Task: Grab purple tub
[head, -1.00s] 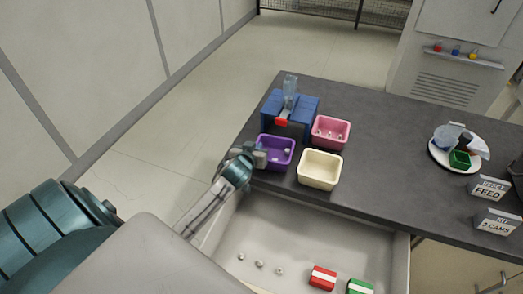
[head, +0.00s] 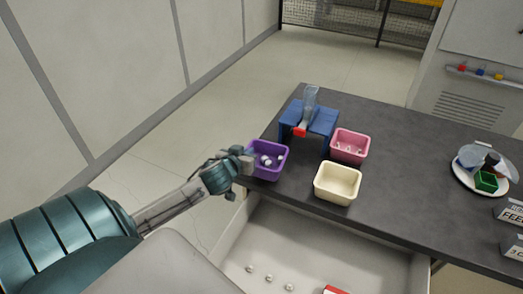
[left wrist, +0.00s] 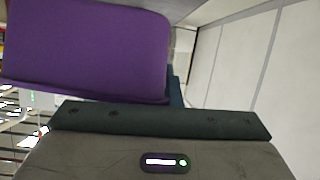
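The purple tub (head: 267,174) is at the left edge of the dark table in the head view, with a few small pale pieces inside. My left gripper (head: 243,160) is at the tub's left side, shut on its wall. In the left wrist view the purple tub (left wrist: 95,45) fills the upper left, close against the gripper. The fingertips are mostly hidden there. I cannot tell for sure whether the tub's base is clear of the table. My right gripper is not in view.
A blue stand (head: 322,120) with a clear bottle and red piece is behind the tub. An open drawer (head: 330,245) is in front. A plate (head: 466,182) with a green box is at right.

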